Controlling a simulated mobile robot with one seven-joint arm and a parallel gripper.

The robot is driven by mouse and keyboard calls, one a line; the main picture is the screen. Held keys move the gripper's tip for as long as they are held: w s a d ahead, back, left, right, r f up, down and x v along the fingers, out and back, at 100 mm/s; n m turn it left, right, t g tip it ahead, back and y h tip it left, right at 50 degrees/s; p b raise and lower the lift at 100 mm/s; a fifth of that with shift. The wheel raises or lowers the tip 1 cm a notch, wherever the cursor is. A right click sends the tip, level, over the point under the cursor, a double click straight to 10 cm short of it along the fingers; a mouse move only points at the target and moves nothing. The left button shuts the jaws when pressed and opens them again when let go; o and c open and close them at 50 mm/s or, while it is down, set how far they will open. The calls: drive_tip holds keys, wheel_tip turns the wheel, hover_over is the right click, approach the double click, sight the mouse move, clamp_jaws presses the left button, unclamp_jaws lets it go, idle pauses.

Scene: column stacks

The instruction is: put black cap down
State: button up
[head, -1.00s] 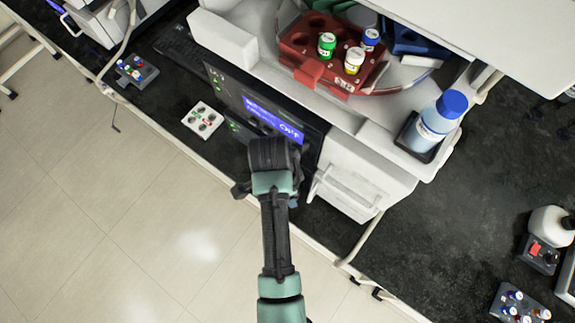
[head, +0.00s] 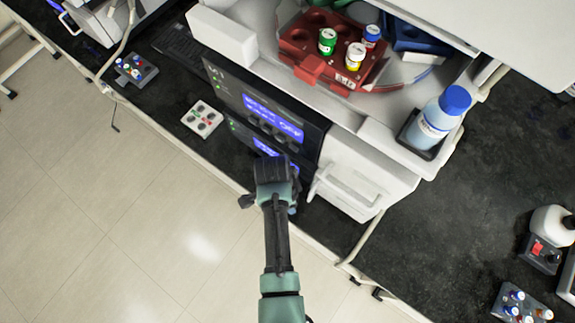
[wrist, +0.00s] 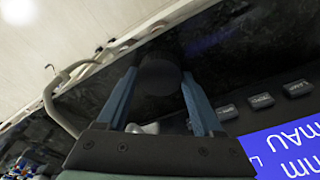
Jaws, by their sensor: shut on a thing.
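My gripper (head: 272,172) is in front of the dark instrument with blue displays, over the dark bench near its front edge. In the wrist view my gripper (wrist: 158,88) has its two blue-grey fingers on either side of a round black cap (wrist: 158,74), held between them. The cap is dark against the dark bench, so its outline is faint. In the head view the cap is hidden by my gripper. I cannot tell how far above the bench it is.
A small white tray (head: 190,119) with dark and red round things lies left of my gripper. The instrument (head: 313,145) stands close behind, with a white handled unit (head: 350,185) at right. A red rack (head: 295,50) with capped vials and a blue-capped bottle (head: 437,117) stand above.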

drive_tip(key=o, duration=1.3)
drive_tip(key=r, duration=0.4)
drive_tip(key=a+r, duration=0.1)
drive_tip(key=r, duration=0.3)
drive_tip(key=r+p, duration=0.1)
drive_tip(key=r, duration=0.3)
drive_tip(key=shift+s+a, duration=0.2)
drive_tip(key=shift+s, duration=0.05)
